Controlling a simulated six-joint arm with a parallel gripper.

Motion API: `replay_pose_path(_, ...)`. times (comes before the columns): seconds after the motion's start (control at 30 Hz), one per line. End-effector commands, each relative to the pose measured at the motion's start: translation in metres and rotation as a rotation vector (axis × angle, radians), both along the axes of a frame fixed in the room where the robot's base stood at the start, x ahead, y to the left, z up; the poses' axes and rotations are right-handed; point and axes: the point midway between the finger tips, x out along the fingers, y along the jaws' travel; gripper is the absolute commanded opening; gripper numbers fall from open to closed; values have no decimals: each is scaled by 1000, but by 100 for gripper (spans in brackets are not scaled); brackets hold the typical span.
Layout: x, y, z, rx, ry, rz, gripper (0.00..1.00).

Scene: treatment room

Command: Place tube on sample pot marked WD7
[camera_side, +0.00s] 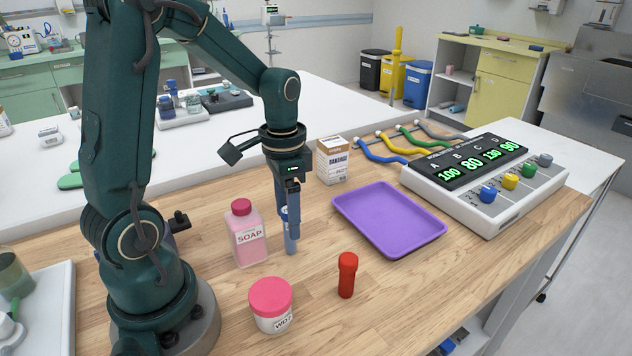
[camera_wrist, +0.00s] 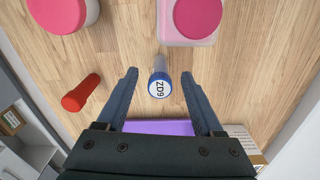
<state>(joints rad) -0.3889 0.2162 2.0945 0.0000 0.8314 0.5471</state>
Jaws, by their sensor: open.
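A sample pot (camera_side: 273,318) with a pink lid, marked WD7, stands upright on the wooden table. It also shows at top left in the wrist view (camera_wrist: 58,14). A red tube (camera_side: 347,276) stands upright to its right; the wrist view shows it at left (camera_wrist: 80,93). A blue-topped tube marked ZD9 (camera_wrist: 159,85) lies between and below my open fingers in the wrist view. In the side view, my gripper (camera_side: 291,244) points down beside the soap bottle and mostly hides this tube. My gripper also shows in the wrist view (camera_wrist: 159,76), holding nothing.
A pink soap bottle (camera_side: 248,240) stands close left of my gripper. A purple tray (camera_side: 408,249) lies to the right. A bandage box (camera_side: 333,162) and a monitor panel with coloured knobs (camera_side: 490,215) stand farther back. The front table right of the red tube is clear.

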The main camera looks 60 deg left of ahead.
Motion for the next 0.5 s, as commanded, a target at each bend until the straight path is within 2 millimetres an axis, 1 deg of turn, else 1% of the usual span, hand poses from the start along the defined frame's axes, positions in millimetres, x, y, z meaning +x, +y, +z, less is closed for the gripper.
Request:
replay_pose_path(0.3,-1,0,-35,-2,6,0,68)
replay_pose_path(0.5,-1,0,-50,0,2,0,68)
